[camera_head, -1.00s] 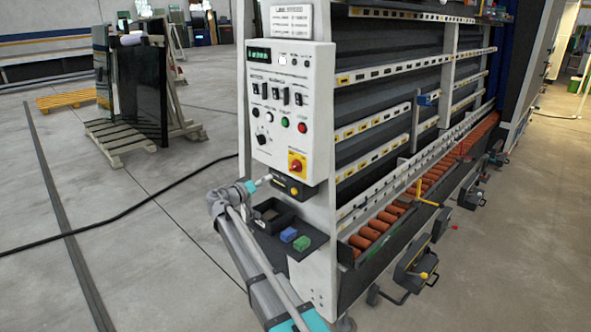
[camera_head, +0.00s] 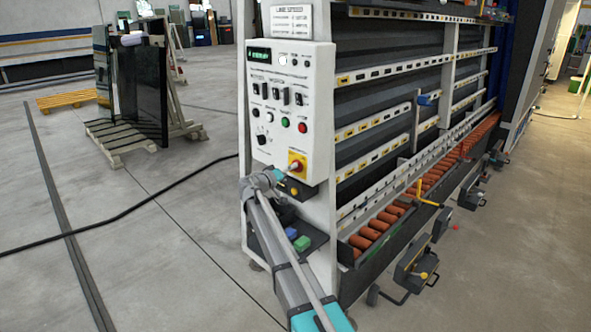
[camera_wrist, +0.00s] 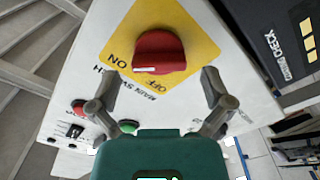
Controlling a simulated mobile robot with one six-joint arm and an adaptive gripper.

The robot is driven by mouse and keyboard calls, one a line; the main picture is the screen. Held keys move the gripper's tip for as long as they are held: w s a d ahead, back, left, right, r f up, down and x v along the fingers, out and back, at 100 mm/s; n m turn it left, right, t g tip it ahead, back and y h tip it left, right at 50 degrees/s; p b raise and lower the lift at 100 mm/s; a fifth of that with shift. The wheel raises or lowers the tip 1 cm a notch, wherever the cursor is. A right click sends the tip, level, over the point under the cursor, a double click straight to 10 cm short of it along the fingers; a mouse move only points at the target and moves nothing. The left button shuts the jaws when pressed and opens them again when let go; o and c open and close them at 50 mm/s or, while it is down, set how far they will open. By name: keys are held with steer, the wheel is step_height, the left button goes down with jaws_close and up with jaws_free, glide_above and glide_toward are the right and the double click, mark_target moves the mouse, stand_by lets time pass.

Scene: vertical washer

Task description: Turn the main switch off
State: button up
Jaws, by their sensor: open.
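The main switch is a red rotary knob on a yellow plate on the control panel. In the head view the switch (camera_head: 296,166) is at the panel's lower right corner. In the wrist view the red knob (camera_wrist: 159,53) is large and near the top middle, with ON and OFF printed on the yellow plate (camera_wrist: 112,38). My gripper (camera_wrist: 158,92) is open, its fingers apart and short of the knob on either side in the picture. In the head view my gripper (camera_head: 284,174) is just below and left of the switch. No contact with the knob shows.
The grey control panel (camera_head: 275,85) carries other switches and buttons, including a red button (camera_head: 302,127) and a green one (camera_head: 285,122). Below it are a dark shelf with blue and green blocks. Orange rollers (camera_head: 372,233) run to the right. Open floor lies to the left.

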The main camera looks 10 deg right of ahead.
steer(key=shift+x, duration=1)
